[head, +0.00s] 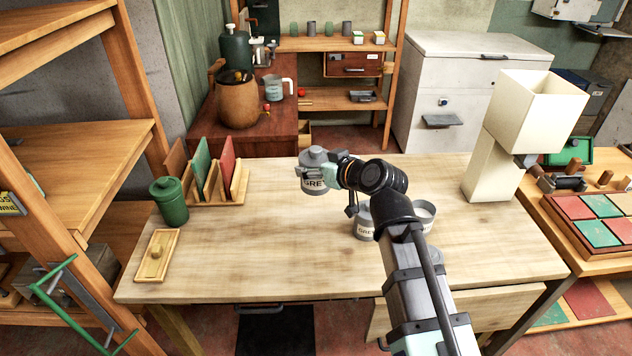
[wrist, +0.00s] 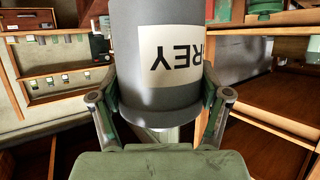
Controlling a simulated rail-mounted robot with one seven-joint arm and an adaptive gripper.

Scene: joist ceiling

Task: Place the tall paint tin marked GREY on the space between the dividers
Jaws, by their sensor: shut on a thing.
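My gripper (head: 318,172) is shut on a tall grey paint tin (head: 314,187) with a pale label reading GREY. It holds the tin upright above the work table, and the fingers sit on either side of it in the wrist view (wrist: 165,40). The dividers, a brown, a green (head: 201,167) and a red (head: 228,163) upright board, stand in a wooden rack (head: 215,196) at the left of the table, left of my gripper. Gaps show between the boards. Another tin marked GREY (head: 363,229) stands on the table, partly hidden by my arm.
A further grey tin (head: 427,212) stands right of my arm. A dark green canister (head: 170,203) and a small wooden tray (head: 157,256) are left of and in front of the rack. A cream box-like fixture (head: 490,160) stands right.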

